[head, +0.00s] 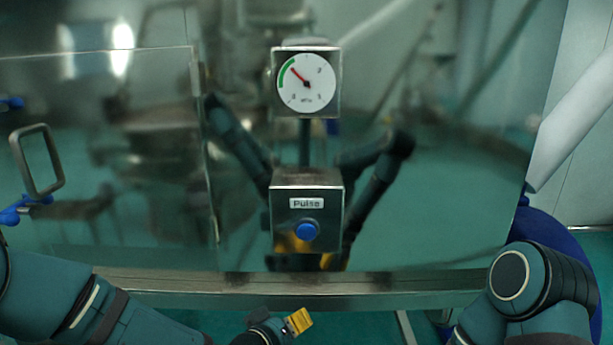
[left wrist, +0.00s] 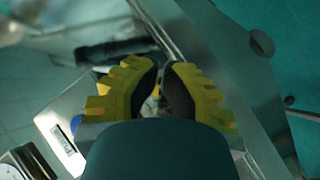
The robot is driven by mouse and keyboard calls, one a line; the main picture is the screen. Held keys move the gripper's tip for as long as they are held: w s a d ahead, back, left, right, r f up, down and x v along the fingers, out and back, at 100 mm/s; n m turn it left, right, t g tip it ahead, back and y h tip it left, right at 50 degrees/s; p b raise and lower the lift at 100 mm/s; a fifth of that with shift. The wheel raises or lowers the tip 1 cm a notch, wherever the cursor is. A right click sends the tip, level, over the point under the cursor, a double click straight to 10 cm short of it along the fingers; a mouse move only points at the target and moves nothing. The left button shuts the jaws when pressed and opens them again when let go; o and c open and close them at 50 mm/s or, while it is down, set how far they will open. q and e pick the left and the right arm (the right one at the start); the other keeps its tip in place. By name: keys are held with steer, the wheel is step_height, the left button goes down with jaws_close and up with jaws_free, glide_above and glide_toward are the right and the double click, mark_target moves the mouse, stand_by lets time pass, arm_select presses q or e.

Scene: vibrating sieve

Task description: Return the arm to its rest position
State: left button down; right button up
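My left gripper (head: 298,321) is low in the middle of the head view, below the front rail, with its yellow fingers close together. In the left wrist view its yellow fingers with dark pads (left wrist: 163,88) nearly meet, and nothing is held between them. The left arm comes in from the lower left. The gripper is apart from the control box (head: 336,212) with the "Pulse" label and blue button (head: 307,231). My right arm is bent at the lower right; its gripper is out of the picture.
A pressure gauge (head: 306,84) stands above the control box. A shiny steel panel behind them reflects my arms. A steel rail (head: 250,287) runs across the front. A door with a handle (head: 37,160) and blue knobs is at the left. Green floor shows below.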

arm_select(q)
steer(key=s+a+f+g+y, duration=0.1)
steer(key=s+a+f+g, duration=0.1)
steer(key=s+f, duration=0.3)
steer(key=s+a+f+m+g+y, duration=0.1)
steer(key=s+a+f+g, duration=0.2)
steer(key=f, duration=0.9)
steer(key=s+a+f+g+y, duration=0.2)
steer(key=s+a+f+g, duration=0.1)
steer(key=s+f, duration=0.5)
steer(key=shift+s+f+m+g, duration=0.35)
steer(key=shift+f+g, duration=0.35)
steer(key=shift+g, duration=0.2)
steer(key=shift+a, duration=0.1)
